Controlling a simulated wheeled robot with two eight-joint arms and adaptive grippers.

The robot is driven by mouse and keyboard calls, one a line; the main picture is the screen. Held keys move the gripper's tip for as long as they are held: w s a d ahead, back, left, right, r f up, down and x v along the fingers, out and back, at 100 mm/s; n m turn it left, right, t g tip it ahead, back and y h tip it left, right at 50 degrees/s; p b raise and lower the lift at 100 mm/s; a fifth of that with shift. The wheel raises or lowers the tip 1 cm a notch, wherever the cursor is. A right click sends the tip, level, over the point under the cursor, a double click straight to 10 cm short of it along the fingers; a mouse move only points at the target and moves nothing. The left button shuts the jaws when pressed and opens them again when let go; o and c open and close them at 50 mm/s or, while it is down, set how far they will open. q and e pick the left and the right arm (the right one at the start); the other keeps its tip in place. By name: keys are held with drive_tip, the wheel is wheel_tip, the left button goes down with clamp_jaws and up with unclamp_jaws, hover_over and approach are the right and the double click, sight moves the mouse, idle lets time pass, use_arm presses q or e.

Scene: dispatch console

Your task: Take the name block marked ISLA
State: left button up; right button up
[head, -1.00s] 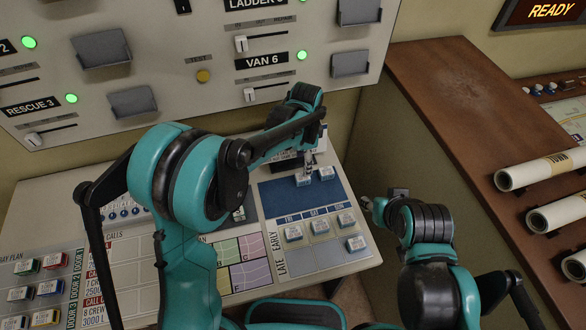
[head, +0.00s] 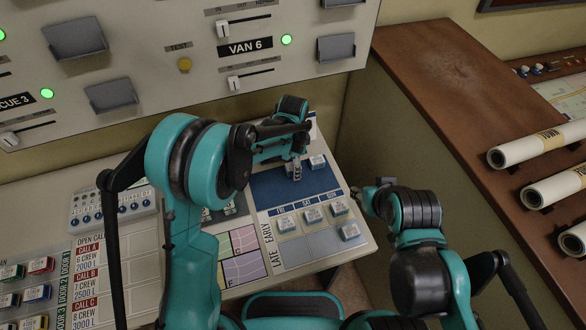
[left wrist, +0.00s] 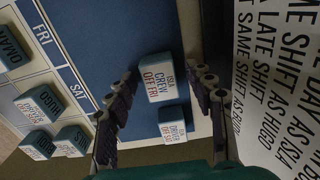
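The name block marked ISLA (left wrist: 163,78) lies on the blue panel area, its white face reading ISLA, CREW, OFF FRI in the left wrist view. My left gripper (left wrist: 167,80) is open, with one finger on each side of this block; I cannot tell whether they touch it. In the head view my left gripper (head: 296,166) covers most of that spot, so the ISLA block is largely hidden there. A second block (left wrist: 172,127) lies close by, also in the head view (head: 318,162). My right gripper (head: 370,194) is beside the desk's right edge, its fingers unclear.
Several name blocks, one of them (head: 349,231), stand on the roster grid below the blue area (head: 265,187). A white rules card (left wrist: 275,70) stands behind the blocks. The panel with the VAN 6 slider (head: 235,83) rises behind. Rolled maps (head: 540,145) lie at right.

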use_arm(q)
drive_tip(key=c, duration=0.9)
